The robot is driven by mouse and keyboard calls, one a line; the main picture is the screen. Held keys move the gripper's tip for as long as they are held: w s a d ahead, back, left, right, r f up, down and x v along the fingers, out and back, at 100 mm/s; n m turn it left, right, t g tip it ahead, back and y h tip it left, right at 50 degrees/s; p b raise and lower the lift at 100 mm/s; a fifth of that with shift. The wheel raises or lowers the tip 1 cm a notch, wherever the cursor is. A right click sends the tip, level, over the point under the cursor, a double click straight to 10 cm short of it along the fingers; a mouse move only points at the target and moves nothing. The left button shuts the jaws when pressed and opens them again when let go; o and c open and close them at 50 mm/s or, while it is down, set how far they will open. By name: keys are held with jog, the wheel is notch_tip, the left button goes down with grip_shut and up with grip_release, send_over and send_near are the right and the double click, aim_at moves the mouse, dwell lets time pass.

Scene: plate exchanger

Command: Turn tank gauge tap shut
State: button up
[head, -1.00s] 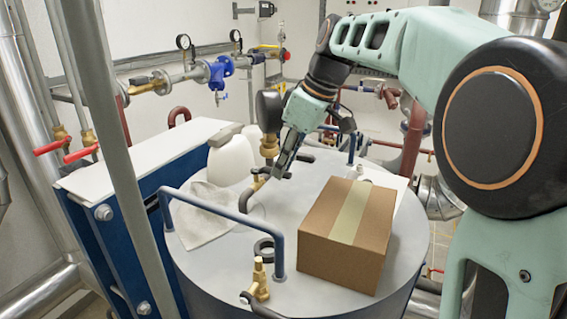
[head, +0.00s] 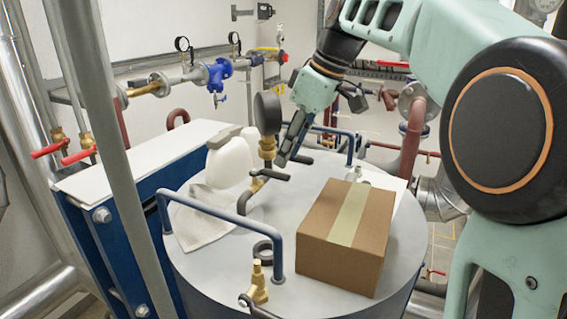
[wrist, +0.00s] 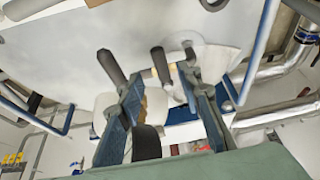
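The tank gauge (head: 267,113) is a dark round dial on a brass stem (head: 267,147) on the grey tank's lid. Below it, a brass tap with a black lever (head: 272,175) points right; a dark bent pipe (head: 244,202) curves down to the left. My gripper (head: 285,158) is just above and beside the lever, fingers pointing down. In the wrist view the fingers (wrist: 162,78) stand apart, and a dark bar (wrist: 159,64) shows between their tips. I cannot tell whether they touch it. The gauge back (wrist: 147,143) shows between the fingers lower down.
A cardboard box (head: 345,235) stands right of the tap on the tank lid (head: 215,262). A white jug (head: 229,160) and a cloth (head: 203,215) are left. Blue rails (head: 222,212), a black ring (head: 264,249) and a second brass valve (head: 258,284) are also on the lid.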

jog(key=v, duration=0.7)
jog(key=shift+r, duration=0.2)
jog(key=shift+d, duration=0.1)
